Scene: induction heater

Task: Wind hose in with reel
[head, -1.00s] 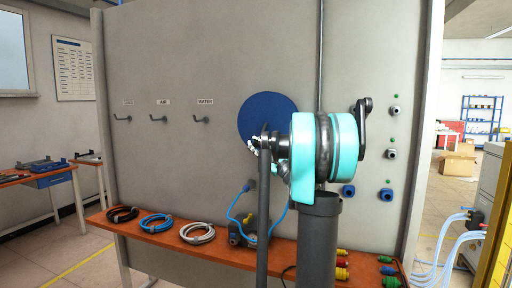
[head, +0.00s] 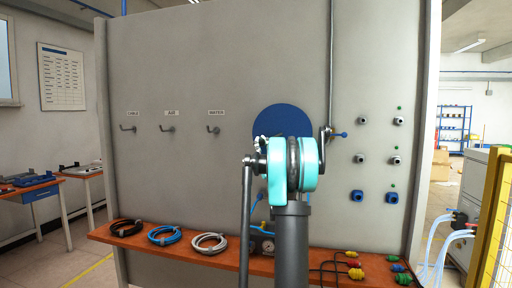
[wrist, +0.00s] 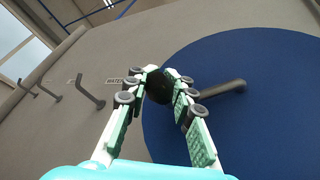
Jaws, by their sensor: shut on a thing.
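The reel is a large blue disc (head: 282,118) on the grey wall panel; it fills the right of the wrist view (wrist: 270,110). A dark grey rod (wrist: 222,89) stands out in front of the disc. My gripper (wrist: 160,84) is shut on a dark rounded knob (wrist: 158,88) before the disc's left part. Whether the knob joins the rod cannot be told. In the head view my arm hides most of the gripper and the disc's lower part. A blue hose (head: 255,209) shows below the disc, partly hidden by my arm.
Three hooks (head: 168,128) under labels are on the wall at left. An orange bench (head: 180,248) below holds black, blue and white coils (head: 209,243), a gauge unit (head: 268,245) and coloured connectors (head: 355,273). Wall sockets (head: 362,158) are at right.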

